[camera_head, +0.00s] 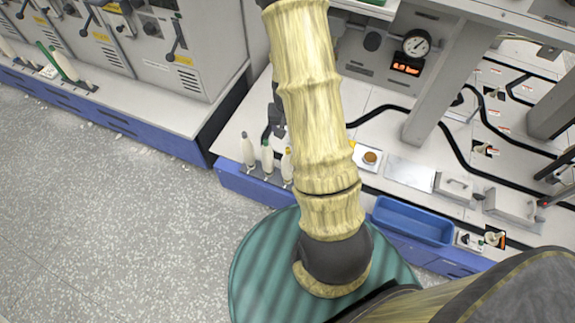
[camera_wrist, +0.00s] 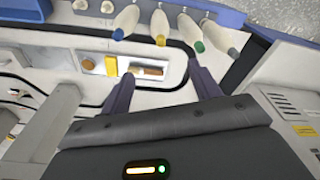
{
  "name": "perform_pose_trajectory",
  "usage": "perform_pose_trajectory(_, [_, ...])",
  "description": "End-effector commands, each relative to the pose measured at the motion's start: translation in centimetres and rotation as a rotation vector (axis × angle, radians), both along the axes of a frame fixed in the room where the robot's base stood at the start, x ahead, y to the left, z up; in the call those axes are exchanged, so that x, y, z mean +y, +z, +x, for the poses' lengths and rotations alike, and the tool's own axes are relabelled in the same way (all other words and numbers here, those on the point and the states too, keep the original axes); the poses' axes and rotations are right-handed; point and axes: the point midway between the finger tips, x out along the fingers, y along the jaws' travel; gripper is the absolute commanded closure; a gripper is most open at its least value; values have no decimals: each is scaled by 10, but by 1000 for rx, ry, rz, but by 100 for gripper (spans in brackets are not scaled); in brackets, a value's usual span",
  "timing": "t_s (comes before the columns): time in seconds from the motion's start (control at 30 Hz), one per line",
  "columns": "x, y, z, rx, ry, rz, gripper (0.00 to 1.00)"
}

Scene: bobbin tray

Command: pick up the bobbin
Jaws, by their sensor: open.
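A blue bin (camera_head: 412,221) sits at the table's front edge. A small white tray with a brown round thing (camera_head: 370,157) lies behind it. A grey machine cabinet (camera_head: 160,50) stands left of the table. Grey floor lies in front.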

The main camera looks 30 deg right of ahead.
Motion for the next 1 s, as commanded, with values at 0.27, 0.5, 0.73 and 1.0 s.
perform_pose_trajectory(0.27, [-4, -52, 4, 2, -4, 2, 38])
perform_pose_trajectory(0.5, [-3, -93, 9, 2, 3, 2, 38])
perform_pose_trajectory(0.73, [-4, -111, 12, 0, 4, 0, 38])
perform_pose_trajectory(1.0, [-6, -111, 11, 1, 0, 0, 38])
